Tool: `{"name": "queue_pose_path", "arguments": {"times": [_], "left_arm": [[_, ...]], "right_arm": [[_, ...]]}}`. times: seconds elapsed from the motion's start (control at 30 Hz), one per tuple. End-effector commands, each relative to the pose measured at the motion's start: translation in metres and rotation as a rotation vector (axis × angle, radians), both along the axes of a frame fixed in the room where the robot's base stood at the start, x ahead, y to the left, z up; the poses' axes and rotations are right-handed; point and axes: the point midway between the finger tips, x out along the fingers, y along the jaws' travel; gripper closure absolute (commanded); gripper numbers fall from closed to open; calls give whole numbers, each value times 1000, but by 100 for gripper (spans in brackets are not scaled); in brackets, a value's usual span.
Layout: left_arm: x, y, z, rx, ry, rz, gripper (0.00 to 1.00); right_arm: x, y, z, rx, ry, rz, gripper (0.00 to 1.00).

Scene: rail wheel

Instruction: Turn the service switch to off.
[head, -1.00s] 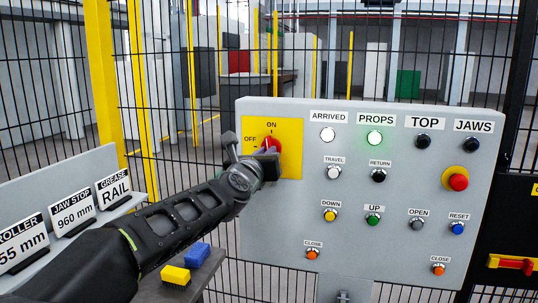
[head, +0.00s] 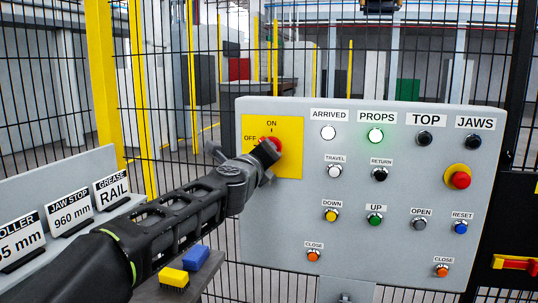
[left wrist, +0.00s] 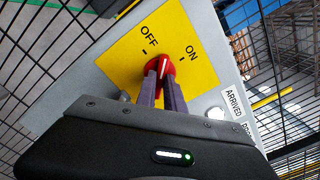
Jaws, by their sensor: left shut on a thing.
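The service switch is a red knob (head: 274,143) on a yellow plate (head: 290,165) marked ON at the top and OFF at the left, on the grey panel's upper left. My left gripper (head: 267,150) reaches it from the lower left and partly hides it. In the left wrist view both fingers (left wrist: 160,84) are shut on the red knob (left wrist: 163,66). The knob's white mark there points between the OFF tick and the ON tick. My right gripper is not in view.
The grey panel (head: 400,240) carries several lamps and buttons, including a red stop button (head: 460,180) on a yellow collar. The ARRIVED lamp (head: 328,132) is white and the PROPS lamp (head: 375,135) glows green. Yellow (head: 173,277) and blue (head: 195,257) blocks lie below my arm. Wire fence stands behind.

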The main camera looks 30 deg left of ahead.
Motion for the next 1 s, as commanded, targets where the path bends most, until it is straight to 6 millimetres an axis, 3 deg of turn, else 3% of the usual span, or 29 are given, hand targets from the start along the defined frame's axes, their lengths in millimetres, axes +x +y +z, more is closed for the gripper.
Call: {"name": "queue_pose_path", "arguments": {"times": [0.43,0.8,1.0], "left_arm": [[0,0,-1,-78,-26,-1,100],[0,0,-1,-411,-143,0,100],[0,0,0,-437,-152,1,100]], "right_arm": [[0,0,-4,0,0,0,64],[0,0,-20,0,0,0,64],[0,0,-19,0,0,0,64]]}}
